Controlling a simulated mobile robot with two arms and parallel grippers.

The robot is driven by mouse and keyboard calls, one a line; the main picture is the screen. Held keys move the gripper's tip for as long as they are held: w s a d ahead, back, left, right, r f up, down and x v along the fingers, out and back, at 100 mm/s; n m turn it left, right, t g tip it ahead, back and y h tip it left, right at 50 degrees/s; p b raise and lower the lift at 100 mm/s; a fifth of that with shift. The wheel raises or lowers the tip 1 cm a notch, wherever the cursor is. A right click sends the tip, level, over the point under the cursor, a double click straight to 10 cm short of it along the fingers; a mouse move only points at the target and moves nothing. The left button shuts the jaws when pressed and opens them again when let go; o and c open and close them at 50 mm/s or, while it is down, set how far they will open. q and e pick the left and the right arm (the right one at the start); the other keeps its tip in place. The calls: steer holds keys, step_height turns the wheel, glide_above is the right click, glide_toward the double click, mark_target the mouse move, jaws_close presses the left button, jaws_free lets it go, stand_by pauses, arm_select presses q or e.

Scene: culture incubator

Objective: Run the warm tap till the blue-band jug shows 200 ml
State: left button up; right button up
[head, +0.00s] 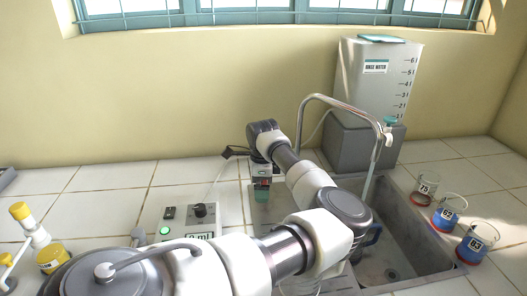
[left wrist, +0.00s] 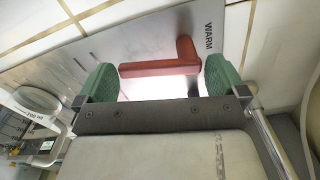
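The warm tap's red L-shaped lever (left wrist: 160,69) lies by a metal plate marked WARM (left wrist: 208,36) in the left wrist view. My left gripper (left wrist: 157,84) is open, with one green fingertip on each side of the lever; I cannot tell whether they touch it. In the head view my left gripper (head: 262,186) points down by the sink's left back edge. A blue handle (head: 373,235) shows in the sink behind my arm, perhaps the blue-band jug's; my arm hides the rest, including any water level. My right gripper is not in view.
A control box (head: 180,213) with a knob stands left of the sink (head: 415,235); my arm partly covers its ml display. A curved metal spout (head: 340,101) and a rinse water tank (head: 380,75) stand behind. Several numbered beakers (head: 449,212) line the right edge.

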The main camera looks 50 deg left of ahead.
arm_select(q)
step_height(320, 180, up, 11)
steer(key=b, duration=0.1)
stand_by(0.5)
steer(key=shift+f, duration=0.15)
steer(key=shift+c, duration=0.2)
stand_by(0.3)
